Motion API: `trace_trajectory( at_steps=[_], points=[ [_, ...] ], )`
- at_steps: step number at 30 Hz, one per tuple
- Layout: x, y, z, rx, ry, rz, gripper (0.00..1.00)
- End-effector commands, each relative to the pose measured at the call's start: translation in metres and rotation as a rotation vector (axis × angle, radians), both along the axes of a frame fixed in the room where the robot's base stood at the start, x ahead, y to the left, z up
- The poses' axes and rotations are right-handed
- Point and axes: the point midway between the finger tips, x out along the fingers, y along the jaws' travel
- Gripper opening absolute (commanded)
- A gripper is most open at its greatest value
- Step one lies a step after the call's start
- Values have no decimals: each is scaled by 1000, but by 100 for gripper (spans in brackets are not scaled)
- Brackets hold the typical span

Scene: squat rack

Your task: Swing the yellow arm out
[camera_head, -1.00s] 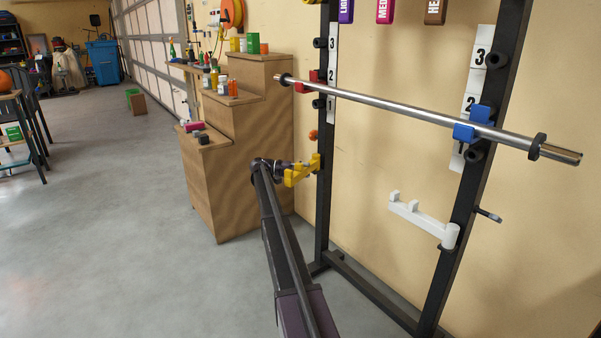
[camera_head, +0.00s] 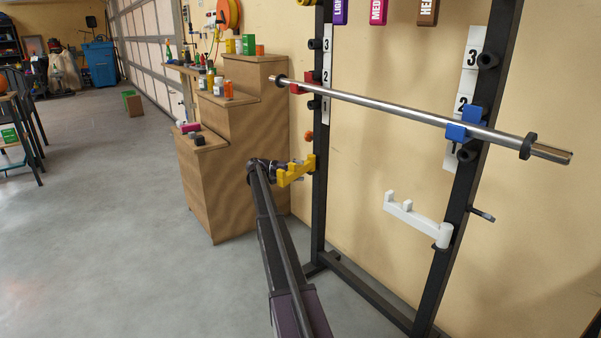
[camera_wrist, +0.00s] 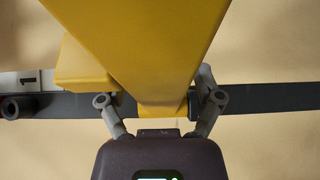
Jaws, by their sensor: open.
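The yellow arm (camera_head: 296,172) is mounted on the left upright of the squat rack, below the red bar holder, and juts out to the left. My gripper (camera_head: 283,168) is at its outer end. In the wrist view the yellow arm (camera_wrist: 140,40) fills the upper middle, close to the camera. My gripper (camera_wrist: 160,105) is open, with one finger on each side of the yellow arm's narrower lower part. The fingertips are partly hidden, and I cannot tell whether they touch it.
A steel bar (camera_head: 400,112) lies across the rack above. A white arm (camera_head: 417,218) is on the right upright (camera_head: 462,200). Wooden steps (camera_head: 240,170) with bottles stand close behind my gripper.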

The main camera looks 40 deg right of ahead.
Motion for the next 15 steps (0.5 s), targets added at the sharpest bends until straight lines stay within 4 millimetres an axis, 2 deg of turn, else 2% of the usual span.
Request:
trace_trajectory(
  at_steps=[8,11,15],
  points=[
    [3,3,1,4,-7,10,84],
    [11,10,2,15,-23,34,84],
    [31,33,3,47,-70,99,84]
  ],
)
